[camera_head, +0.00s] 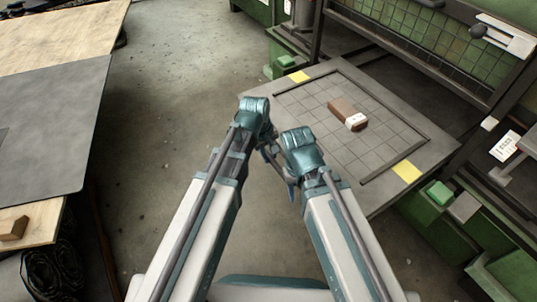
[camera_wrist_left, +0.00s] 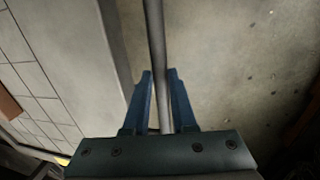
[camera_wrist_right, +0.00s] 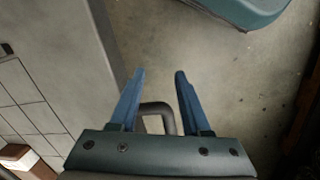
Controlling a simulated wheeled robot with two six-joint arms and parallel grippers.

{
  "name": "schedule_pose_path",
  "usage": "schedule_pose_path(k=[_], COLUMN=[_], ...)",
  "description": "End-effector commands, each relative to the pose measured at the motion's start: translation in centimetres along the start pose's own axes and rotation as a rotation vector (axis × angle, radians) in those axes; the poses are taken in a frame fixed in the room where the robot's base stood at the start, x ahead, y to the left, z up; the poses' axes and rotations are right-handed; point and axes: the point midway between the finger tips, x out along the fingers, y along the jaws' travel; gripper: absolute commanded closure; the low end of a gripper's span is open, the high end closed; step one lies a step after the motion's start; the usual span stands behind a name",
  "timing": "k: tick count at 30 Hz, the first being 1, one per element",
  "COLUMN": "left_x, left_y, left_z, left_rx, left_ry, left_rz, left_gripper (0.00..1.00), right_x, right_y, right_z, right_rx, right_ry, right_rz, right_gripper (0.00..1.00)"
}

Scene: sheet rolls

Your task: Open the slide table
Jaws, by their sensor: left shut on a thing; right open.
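The slide table (camera_head: 378,152) is a grey plate with a gridded surface and a dark raised frame, sticking out from a green machine. My left gripper (camera_wrist_left: 160,74) is shut on this bar, with one finger on each side. My right gripper (camera_wrist_right: 160,74) is open. The bar's bent end (camera_wrist_right: 158,108) shows between its fingers, near their bases. In the head view both wrists are close together beside the table's near edge, and their fingertips are mostly hidden.
A brown block with a white end (camera_head: 345,113) lies on the slide table. Yellow patches (camera_head: 407,171) mark two corners. The green machine (camera_head: 410,35) stands behind. A workbench with a dark mat (camera_head: 50,125) is at the left. Concrete floor between is clear.

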Motion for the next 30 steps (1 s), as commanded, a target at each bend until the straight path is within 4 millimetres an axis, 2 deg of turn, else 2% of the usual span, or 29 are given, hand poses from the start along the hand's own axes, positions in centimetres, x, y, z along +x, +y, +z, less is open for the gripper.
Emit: schedule_pose_path(k=[6,7,11,23,30], left_x=[0.0,0.0,0.0,-0.2,-2.0], left_y=[0.0,0.0,0.1,0.1,0.1], left_z=[0.0,0.0,0.0,0.0,0.0], left_rx=[0.000,0.000,0.000,0.000,0.000], left_ry=[0.000,0.000,0.000,0.000,0.000], left_rz=[0.000,0.000,0.001,0.001,0.001], left_gripper=[1.00,0.70,0.46,0.45,0.45], right_x=[0.0,0.0,0.0,-0.2,-2.0], right_y=[0.0,0.0,0.0,0.0,0.1], right_z=[0.0,0.0,0.0,0.0,0.1], right_rx=[0.000,0.000,0.000,0.000,0.001], right_ry=[0.000,0.000,0.000,0.000,0.000], right_rz=[0.000,0.000,0.000,0.000,-0.003], right_gripper=[0.53,0.53,0.53,0.53,0.53])
